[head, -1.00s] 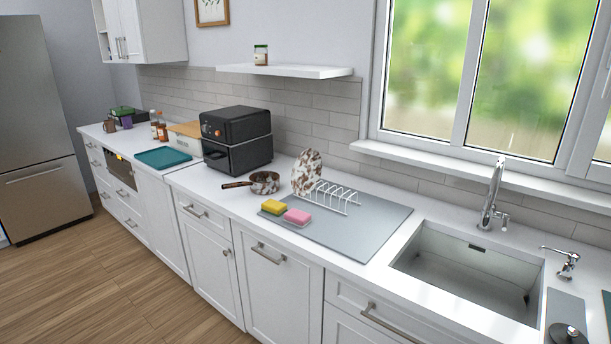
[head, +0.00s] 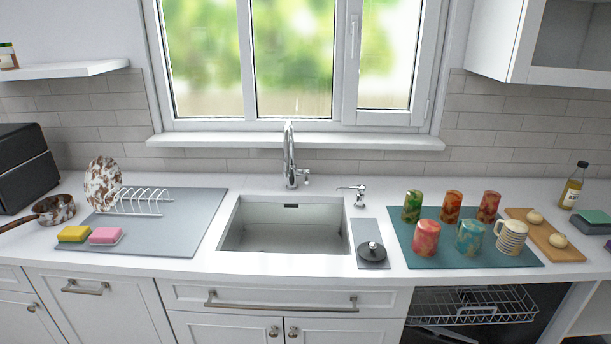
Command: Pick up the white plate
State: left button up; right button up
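In the head view, a plate (head: 103,183) stands on edge at the left end of a white wire rack (head: 146,202). Its face is white with brown blotches; no plain white plate shows. The rack stands on a grey mat (head: 188,223) left of the sink. Neither of my grippers is in view.
A yellow sponge (head: 74,234) and a pink sponge (head: 106,236) lie in front of the rack. A pan (head: 53,209) sits left of the plate. The sink (head: 283,238) is central. Several cups stand on a teal mat (head: 408,233) at right. An open dishwasher (head: 470,302) is below.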

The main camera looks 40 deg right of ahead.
aim_at(103, 174)
jog(key=i+j+z, duration=0.2)
jog(key=z, duration=0.3)
jog(key=i+j+z, duration=0.1)
jog(key=j+z, duration=0.35)
